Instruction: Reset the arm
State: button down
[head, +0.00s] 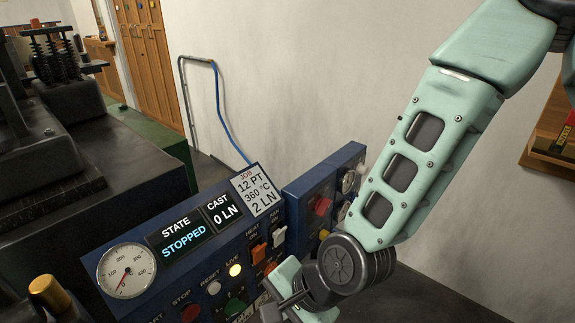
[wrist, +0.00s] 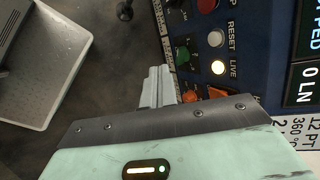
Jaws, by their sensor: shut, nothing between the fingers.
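My gripper (head: 288,303) is low in front of the blue control panel (head: 150,240), at the lower middle of the head view. My pale green arm reaches down to it from the upper right. In the wrist view my gripper (wrist: 157,88) has its fingers together, with nothing between them. They are beside the panel's lower edge, near a green button (wrist: 183,55) and an orange switch (wrist: 190,97). I cannot tell whether they touch the panel. The display (head: 180,236) reads STATE STOPPED and CAST 0 LN.
The panel carries a round gauge (head: 126,270), a white RESET button (head: 213,287) and a lit LIVE lamp (head: 235,270). A second blue box (head: 325,190) with switches adjoins it behind my wrist. A pale tray (wrist: 40,70) lies left in the wrist view. Dark machinery fills the head view's left.

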jog(key=s+d+r+n+g+h, duration=0.1)
jog(key=s+d+r+n+h, duration=0.25)
jog(key=d+r+n, duration=0.4)
jog(key=s+d+r+n+h, duration=0.2)
jog(key=s+d+r+n, duration=0.2)
jog(key=d+r+n, duration=0.35)
notch_tip(320, 180, up, 12)
jog(key=d+p, duration=0.1)
jog(key=p, duration=1.2)
jog(key=shift+d+r+p, duration=0.2)
jog(key=shift+d+p, duration=0.2)
